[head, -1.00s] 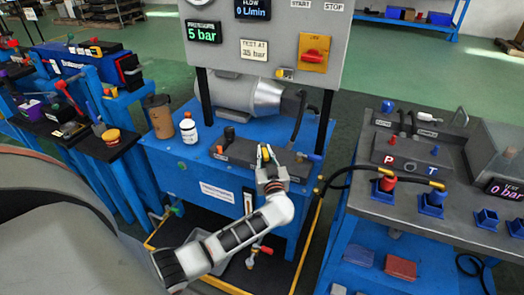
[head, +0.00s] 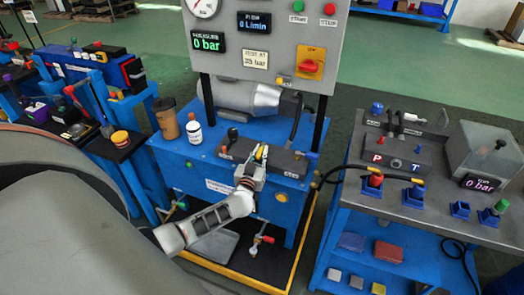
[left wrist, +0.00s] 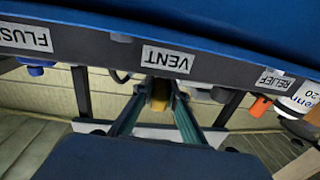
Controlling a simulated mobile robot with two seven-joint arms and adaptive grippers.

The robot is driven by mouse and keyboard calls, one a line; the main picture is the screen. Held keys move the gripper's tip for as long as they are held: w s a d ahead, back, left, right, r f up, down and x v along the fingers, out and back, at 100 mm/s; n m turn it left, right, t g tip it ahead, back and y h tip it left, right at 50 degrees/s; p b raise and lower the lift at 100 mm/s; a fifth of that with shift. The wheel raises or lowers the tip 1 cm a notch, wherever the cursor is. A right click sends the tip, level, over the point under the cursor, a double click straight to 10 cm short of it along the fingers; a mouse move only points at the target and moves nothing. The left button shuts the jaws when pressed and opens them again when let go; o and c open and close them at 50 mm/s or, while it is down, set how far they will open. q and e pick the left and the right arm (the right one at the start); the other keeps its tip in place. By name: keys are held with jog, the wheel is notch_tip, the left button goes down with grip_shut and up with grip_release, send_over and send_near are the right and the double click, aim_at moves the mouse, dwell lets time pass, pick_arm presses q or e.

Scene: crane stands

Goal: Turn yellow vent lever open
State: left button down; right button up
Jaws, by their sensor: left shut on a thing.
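The yellow vent lever (head: 259,151) stands on the dark valve block (head: 283,160) on top of the blue test bench. My left gripper (head: 257,158) reaches it from the front and is shut on it. In the left wrist view the yellow lever (left wrist: 160,98) shows between the two fingers, just by the VENT label (left wrist: 168,60). The fingers hide most of the lever, so its exact angle is hard to tell. The pressure display (head: 207,42) reads 0 bar. My right gripper is not in view.
A hose leads to the right bench (head: 412,204). FLUSH (left wrist: 25,38) and RELIEF (left wrist: 273,80) labels flank VENT.

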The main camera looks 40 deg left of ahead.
pick_arm(q)
jog(key=shift+s+a+f+m+h, duration=0.1)
jog(key=shift+a+m+h, duration=0.1)
jog(key=shift+m+h, duration=0.4)
jog(key=shift+t+h, duration=0.3)
jog(key=c, duration=2)
grip_release()
jog(key=shift+a, duration=0.1)
jog(key=v, duration=1.2)
